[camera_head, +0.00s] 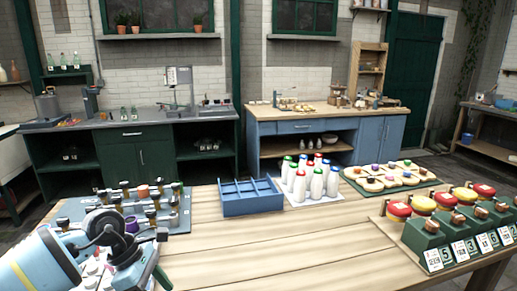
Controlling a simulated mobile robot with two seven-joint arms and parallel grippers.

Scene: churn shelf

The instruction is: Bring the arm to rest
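My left arm comes in at the lower left, and its dark gripper (125,245) is over the near left part of the wooden table (260,245). It is in front of a blue-grey board (182,222) carrying several dark pieces. I cannot make out whether its fingers are apart or holding anything. Part of the board and some small pale items (92,268) are hidden behind the arm and gripper. My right gripper is not in view.
A blue divided crate (250,205) stands mid-table, beside several white bottles (300,190) with coloured caps. Behind right is a tray (425,180) of round pieces. Green numbered stands (425,240) with red and yellow round tops line the right. The table's front middle is bare.

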